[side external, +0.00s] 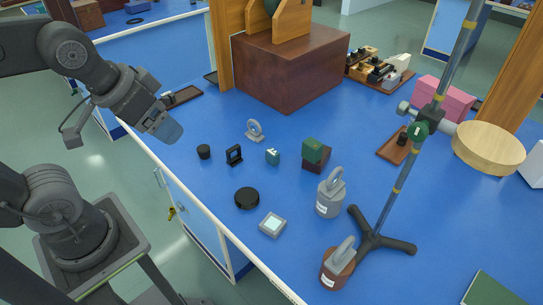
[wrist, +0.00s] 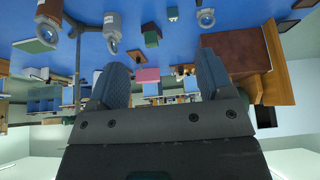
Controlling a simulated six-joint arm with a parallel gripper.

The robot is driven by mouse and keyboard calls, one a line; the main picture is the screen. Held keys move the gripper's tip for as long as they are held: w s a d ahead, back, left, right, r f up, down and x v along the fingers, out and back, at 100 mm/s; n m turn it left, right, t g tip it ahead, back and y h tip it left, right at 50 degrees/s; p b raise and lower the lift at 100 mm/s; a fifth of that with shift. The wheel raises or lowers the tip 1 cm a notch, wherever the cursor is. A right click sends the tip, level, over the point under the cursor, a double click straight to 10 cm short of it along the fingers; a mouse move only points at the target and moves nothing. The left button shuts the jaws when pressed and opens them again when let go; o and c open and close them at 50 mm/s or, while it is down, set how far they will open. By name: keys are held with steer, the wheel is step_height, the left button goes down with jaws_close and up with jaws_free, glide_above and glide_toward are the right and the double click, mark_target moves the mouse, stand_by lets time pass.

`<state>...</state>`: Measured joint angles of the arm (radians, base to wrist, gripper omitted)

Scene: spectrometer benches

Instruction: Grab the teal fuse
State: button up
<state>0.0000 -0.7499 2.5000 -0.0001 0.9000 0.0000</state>
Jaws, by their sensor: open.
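The teal fuse (side external: 272,157) is a small teal block with white marks on top, resting on the blue bench near the middle of the side view.
Near the fuse are a black frame (side external: 234,155), a grey ring mount (side external: 255,130), a green-topped block (side external: 315,151) and a black disc (side external: 247,198). Weights (side external: 330,194) and a tripod stand (side external: 372,242) are to the right. A large brown block (side external: 290,70) stands behind.

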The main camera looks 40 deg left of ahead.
stand_by(0.4)
steer(key=c, duration=0.3)
steer(key=n+g+y, duration=0.4)
steer(key=n+g, duration=0.1)
steer(key=n, duration=1.2)
glide_above(274, 153)
steer(key=s+d, duration=0.1)
steer(key=d, duration=0.4)
step_height(274, 153, down, 16)
steer(key=shift+y, duration=0.3)
steer(key=x, duration=0.8)
steer(key=shift+a+f, duration=0.15)
steer(key=shift+f, duration=0.2)
steer(key=shift+w+x, duration=0.2)
steer(key=shift+x, duration=2.6)
